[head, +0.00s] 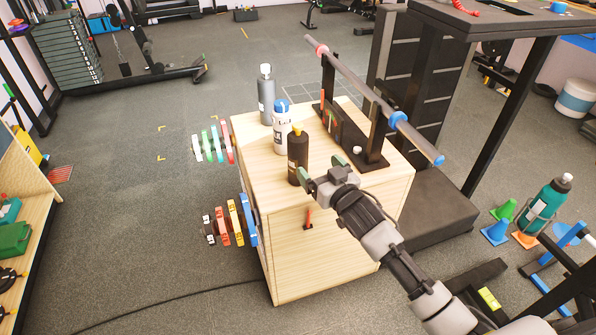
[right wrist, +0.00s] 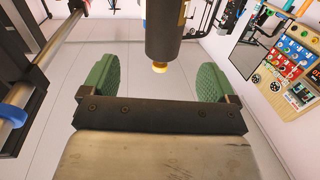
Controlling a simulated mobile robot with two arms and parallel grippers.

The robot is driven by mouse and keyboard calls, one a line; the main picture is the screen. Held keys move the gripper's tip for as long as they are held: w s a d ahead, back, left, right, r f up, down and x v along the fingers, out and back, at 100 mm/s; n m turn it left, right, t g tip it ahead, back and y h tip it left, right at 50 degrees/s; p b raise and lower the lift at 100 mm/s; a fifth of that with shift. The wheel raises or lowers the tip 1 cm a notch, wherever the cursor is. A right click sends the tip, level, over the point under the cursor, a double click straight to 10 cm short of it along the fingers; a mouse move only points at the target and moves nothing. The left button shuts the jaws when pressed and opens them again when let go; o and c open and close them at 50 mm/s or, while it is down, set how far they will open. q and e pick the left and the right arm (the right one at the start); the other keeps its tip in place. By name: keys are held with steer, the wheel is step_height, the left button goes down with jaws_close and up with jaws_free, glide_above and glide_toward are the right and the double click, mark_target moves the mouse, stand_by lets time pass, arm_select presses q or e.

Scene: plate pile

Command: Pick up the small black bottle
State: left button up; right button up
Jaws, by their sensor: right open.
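The small black bottle (head: 298,162) with a yellow cap stands upright near the front edge of the wooden cabinet top in the head view. My right gripper (head: 321,168) is open just to the right of the bottle, its green finger pads spread. In the right wrist view the dark bottle (right wrist: 163,30) appears upside down, beyond and between the two open pads of the gripper (right wrist: 157,84). Nothing is held, and the bottle seems clear of both pads. My left gripper is not in view.
A white bottle with a blue cap (head: 282,128) and a grey bottle (head: 266,98) stand behind the black one on the wooden cabinet (head: 325,245). A black rack (head: 345,138) carrying a bar (head: 362,92) stands to the right. Coloured weight plates (head: 232,222) hang on the left side.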

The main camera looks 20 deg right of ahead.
mark_target(303, 153)
steer(key=w, duration=0.2)
steer(key=w+a, duration=0.1)
steer(key=w, duration=0.2)
steer(key=shift+w+b, duration=0.1)
steer(key=shift+b, duration=0.25)
steer(key=w, duration=0.2)
steer(key=w+a+b, duration=0.1)
steer(key=w, duration=0.1)
steer(key=shift+a+f, duration=0.15)
steer(key=shift+a, duration=0.05)
steer(key=shift+w, duration=0.45)
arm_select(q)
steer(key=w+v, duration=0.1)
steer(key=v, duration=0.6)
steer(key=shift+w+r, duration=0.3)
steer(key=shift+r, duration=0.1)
arm_select(e)
steer(key=c, duration=1.6)
